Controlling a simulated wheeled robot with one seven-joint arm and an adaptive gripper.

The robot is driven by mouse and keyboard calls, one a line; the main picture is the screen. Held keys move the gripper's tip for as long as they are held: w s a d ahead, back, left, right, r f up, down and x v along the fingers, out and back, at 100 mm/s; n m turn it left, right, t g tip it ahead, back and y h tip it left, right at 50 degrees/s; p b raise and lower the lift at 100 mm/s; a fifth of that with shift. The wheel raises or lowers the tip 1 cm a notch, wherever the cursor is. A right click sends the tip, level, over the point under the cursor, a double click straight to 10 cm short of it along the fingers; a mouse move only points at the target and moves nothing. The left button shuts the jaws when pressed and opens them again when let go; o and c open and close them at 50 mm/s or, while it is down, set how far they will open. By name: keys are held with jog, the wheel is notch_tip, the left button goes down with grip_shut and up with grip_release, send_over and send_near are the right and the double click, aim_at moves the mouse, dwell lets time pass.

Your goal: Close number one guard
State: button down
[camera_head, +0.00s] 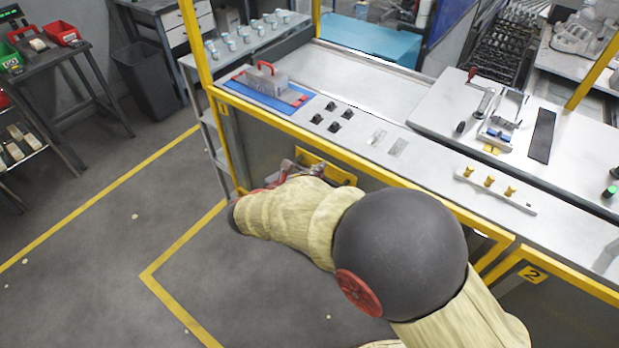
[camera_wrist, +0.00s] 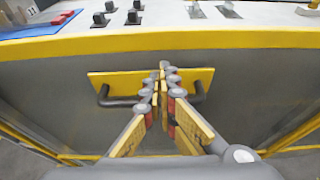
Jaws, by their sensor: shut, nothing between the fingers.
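The number one guard is a grey panel (camera_wrist: 60,90) in a yellow frame below the bench's front edge; it also shows in the head view (camera_head: 262,145). A small "1" label (camera_head: 222,107) is on its left post. A yellow plate (camera_wrist: 101,80) on the panel carries a dark bar handle (camera_wrist: 195,97); the plate shows partly in the head view (camera_head: 338,173). My gripper (camera_wrist: 161,75) is shut and empty in front of the plate and handle. Its fingers hide the handle's middle; I cannot tell whether they touch it.
Above the panel is a bench (camera_head: 305,119) with a blue mat (camera_head: 243,91), several black switches (camera_head: 331,106) and a toggle clamp fixture (camera_head: 498,124). A guard marked "2" (camera_head: 533,274) is at the right. The floor (camera_head: 110,240) at the left is clear.

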aim_at(331, 161)
jog(key=shift+b+x, duration=0.4)
jog(key=shift+x, duration=1.4)
jog(key=shift+r, duration=0.1)
notch_tip(331, 161, up, 57)
jog(key=p, duration=3.7)
jog(key=shift+f, duration=0.2)
jog(key=shift+a+r, duration=0.1)
